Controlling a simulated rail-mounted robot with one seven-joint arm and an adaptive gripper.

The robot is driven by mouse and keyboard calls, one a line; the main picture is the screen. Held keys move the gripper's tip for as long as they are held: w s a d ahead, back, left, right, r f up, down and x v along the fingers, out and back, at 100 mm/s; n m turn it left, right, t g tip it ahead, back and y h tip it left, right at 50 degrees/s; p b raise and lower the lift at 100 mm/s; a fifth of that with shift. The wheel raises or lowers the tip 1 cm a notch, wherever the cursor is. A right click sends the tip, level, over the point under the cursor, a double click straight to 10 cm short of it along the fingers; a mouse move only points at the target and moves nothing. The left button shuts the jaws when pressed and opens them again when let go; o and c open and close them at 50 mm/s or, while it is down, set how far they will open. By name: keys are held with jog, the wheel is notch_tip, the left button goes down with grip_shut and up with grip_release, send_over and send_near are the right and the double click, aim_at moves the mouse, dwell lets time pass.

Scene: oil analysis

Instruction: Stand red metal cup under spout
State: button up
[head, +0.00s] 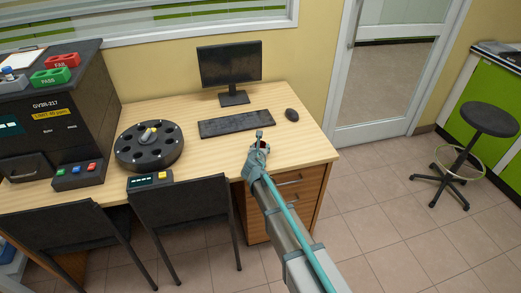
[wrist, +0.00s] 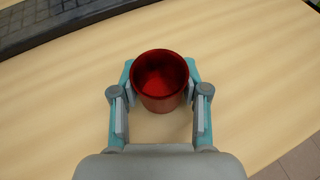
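The red metal cup (wrist: 160,82) is upright between the two fingers of my gripper (wrist: 160,75) in the wrist view, its open mouth facing the camera. The fingertips lie against its left and right sides with no visible gap. The inside of the cup looks empty. The cup is mostly hidden there. I cannot tell whether its base touches the desk. No spout can be made out in either view.
The wooden desk (head: 215,148) holds a keyboard (head: 237,123), mouse (head: 292,114), monitor (head: 230,66) and round black carousel (head: 149,148). A black analyser (head: 60,105) stands at the left. Chairs (head: 195,205) line the front. Bare desk lies between carousel and gripper.

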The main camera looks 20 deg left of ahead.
jog(key=c, duration=0.6)
jog(key=shift+r, duration=0.15)
